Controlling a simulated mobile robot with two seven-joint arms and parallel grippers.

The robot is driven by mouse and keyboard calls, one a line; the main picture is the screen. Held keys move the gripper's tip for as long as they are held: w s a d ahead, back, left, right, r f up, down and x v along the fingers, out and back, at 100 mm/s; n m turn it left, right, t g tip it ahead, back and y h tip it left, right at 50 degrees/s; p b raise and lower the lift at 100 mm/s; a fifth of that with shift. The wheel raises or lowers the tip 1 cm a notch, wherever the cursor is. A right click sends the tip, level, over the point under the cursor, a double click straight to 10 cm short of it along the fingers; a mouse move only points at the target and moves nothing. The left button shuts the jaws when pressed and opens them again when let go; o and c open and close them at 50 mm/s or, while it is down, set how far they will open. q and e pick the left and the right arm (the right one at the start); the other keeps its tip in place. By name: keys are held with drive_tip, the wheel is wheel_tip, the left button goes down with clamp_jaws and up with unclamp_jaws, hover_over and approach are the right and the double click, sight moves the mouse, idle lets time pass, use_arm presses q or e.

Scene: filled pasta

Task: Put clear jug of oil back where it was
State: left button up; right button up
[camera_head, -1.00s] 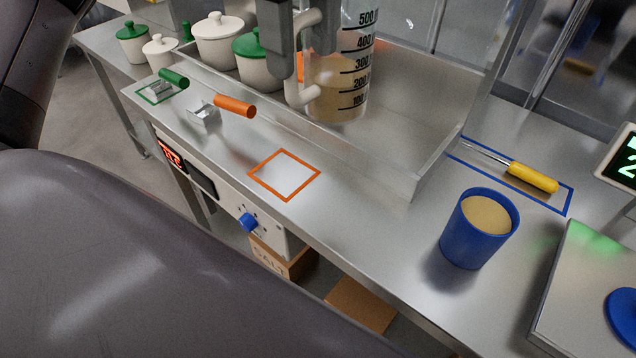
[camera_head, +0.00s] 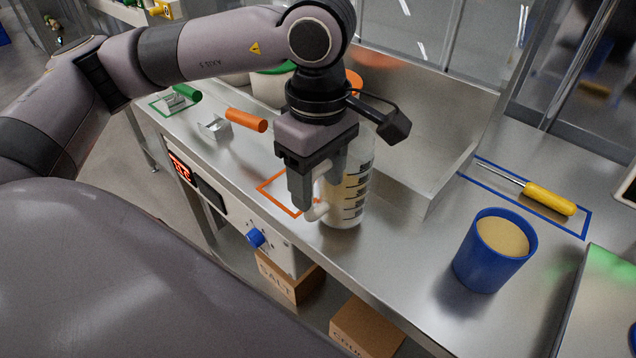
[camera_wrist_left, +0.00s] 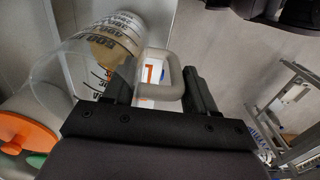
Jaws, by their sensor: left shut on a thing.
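The clear jug (camera_head: 350,197) has black measuring marks and a pale handle, with some oil in it. My left gripper (camera_head: 308,190) is shut on its handle. The jug looks upright, just right of the orange square outline (camera_head: 276,202) on the bench and partly over its right side. I cannot tell whether its base touches the bench. In the left wrist view the jug (camera_wrist_left: 108,48) is left of the fingers, its handle (camera_wrist_left: 170,78) between them, with oil near its far end. Part of the outline shows through the handle loop. My right gripper is out of view.
A steel tray (camera_head: 430,170) stands behind the jug, with lidded pots partly hidden by my arm. An orange-handled scoop (camera_head: 246,120) lies left. A blue cup (camera_head: 492,255) stands right, near a yellow-handled tool (camera_head: 550,199) in a blue outline. Bench between jug and cup is clear.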

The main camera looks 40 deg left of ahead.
use_arm(q)
drive_tip(key=shift+f, duration=0.8)
drive_tip(key=shift+f, duration=0.2)
drive_tip(key=o, duration=1.5)
wheel_tip(320, 180, up, 12)
drive_tip(key=shift+r, duration=0.2)
